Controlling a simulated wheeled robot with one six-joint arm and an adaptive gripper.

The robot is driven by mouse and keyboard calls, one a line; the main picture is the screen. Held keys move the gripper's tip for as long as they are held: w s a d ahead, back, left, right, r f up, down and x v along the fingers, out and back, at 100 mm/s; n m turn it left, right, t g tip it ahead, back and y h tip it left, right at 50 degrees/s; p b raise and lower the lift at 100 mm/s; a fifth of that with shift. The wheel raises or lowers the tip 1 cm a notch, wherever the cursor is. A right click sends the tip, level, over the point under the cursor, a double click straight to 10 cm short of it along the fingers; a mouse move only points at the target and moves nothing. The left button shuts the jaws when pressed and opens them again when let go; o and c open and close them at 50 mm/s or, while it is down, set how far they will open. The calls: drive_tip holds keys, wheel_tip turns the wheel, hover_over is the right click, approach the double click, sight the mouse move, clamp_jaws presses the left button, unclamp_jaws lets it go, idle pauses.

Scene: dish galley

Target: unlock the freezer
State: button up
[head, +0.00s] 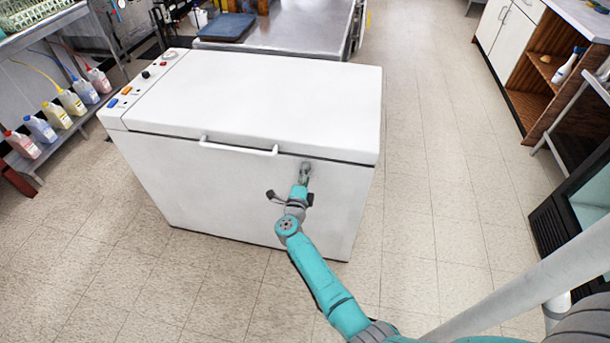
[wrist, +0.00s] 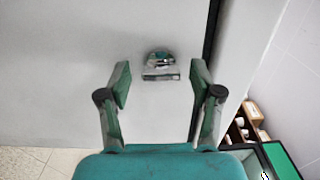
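The white chest freezer (head: 230,180) stands in the middle of the head view with its lid (head: 270,95) down. A bar handle (head: 238,147) runs along the front edge of the lid. A small metal lock fitting (wrist: 160,64) is on the white face in the wrist view. My gripper (wrist: 160,82) is open, with its two fingers to the left and right of the fitting's line and clear gaps on both sides. In the head view my gripper (head: 304,178) is at the upper right of the freezer's front, hiding most of the fitting. I see no key.
Several coloured bottles (head: 72,102) stand on a rack at the left. A steel table (head: 300,28) stands behind the freezer. Wooden shelving (head: 545,75) is at the right. The tiled floor right of the freezer (head: 440,150) is clear.

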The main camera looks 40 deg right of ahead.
drive_tip(key=v, duration=1.2)
idle(0.3)
drive_tip(key=shift+s, duration=0.1)
drive_tip(key=s+a+r+n+t+y, duration=0.1)
drive_tip(key=s+a+r+n+y, duration=0.3)
drive_tip(key=s+n, duration=0.5)
drive_tip(key=s+a+r+n+t+y, duration=0.1)
drive_tip(key=s+a+r+n+y, duration=0.4)
drive_tip(key=s+n, duration=0.5)
drive_tip(key=s+a+r+n+t+y, duration=0.1)
drive_tip(key=s+a+r+n+y, duration=0.4)
drive_tip(key=s, duration=1.8)
drive_tip(key=a+r+n, duration=0.1)
drive_tip(key=a+n, duration=0.2)
drive_tip(key=n, duration=0.1)
drive_tip(key=shift+s+r+n+t, duration=0.25)
drive_tip(key=shift+r+n+t, duration=0.05)
drive_tip(key=shift+r+t, duration=0.1)
drive_tip(key=shift+a, duration=0.1)
